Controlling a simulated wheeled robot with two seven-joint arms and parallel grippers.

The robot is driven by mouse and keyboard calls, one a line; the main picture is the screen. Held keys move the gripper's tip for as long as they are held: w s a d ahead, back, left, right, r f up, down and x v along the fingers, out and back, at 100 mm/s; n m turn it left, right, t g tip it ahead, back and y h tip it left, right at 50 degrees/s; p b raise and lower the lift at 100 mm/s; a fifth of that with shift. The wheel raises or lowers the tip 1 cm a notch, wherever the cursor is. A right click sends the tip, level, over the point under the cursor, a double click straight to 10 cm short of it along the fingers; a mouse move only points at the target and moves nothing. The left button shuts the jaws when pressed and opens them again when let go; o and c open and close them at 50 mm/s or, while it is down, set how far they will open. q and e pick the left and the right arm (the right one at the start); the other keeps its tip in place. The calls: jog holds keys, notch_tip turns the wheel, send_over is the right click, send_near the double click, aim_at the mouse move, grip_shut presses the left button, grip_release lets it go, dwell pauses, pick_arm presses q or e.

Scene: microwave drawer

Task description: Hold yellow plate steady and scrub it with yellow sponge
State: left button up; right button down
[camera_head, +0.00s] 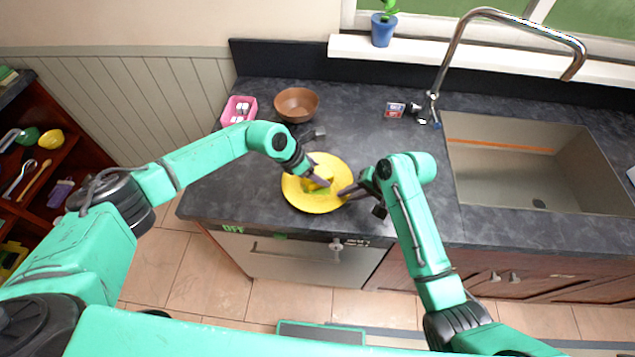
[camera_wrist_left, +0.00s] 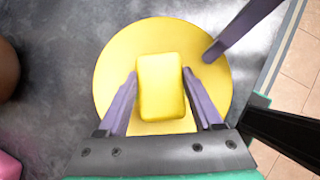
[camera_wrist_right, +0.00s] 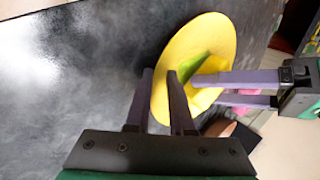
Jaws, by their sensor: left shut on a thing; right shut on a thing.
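The yellow plate (camera_head: 306,201) lies on the dark counter near its front edge; it fills the middle of the left wrist view (camera_wrist_left: 112,72) and also shows in the right wrist view (camera_wrist_right: 190,48). My left gripper (camera_head: 319,183) is shut on the yellow sponge (camera_wrist_left: 160,85), which is over the plate's middle. The sponge shows a green side in the right wrist view (camera_wrist_right: 197,68). My right gripper (camera_head: 347,190) is shut on the plate's right rim. Its fingers (camera_wrist_right: 160,75) are close together at the rim, and one finger shows in the left wrist view.
A brown bowl (camera_head: 296,104) and a pink container (camera_head: 238,110) stand behind the plate to the left. The sink (camera_head: 540,165) and faucet (camera_head: 437,85) are at the right. Small packets (camera_head: 394,109) lie near the faucet. Counter between plate and sink is mostly free.

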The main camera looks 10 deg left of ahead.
pick_arm(q)
jog(key=shift+f, duration=0.75)
dwell(0.7)
jog(key=shift+w+d, duration=0.2)
jog(key=shift+d, duration=0.15)
jog(key=shift+s+a+r, duration=0.15)
jog(key=shift+s+a, duration=0.25)
jog(key=shift+a, duration=0.35)
jog(key=shift+w+d, duration=0.4)
jog(key=shift+d, duration=0.35)
jog(key=shift+s+a+r, duration=0.1)
jog(key=shift+s+a, duration=0.35)
jog(key=shift+a, duration=0.3)
jog(key=shift+w+d, duration=0.45)
jog(key=shift+d, duration=0.35)
dwell(1.2)
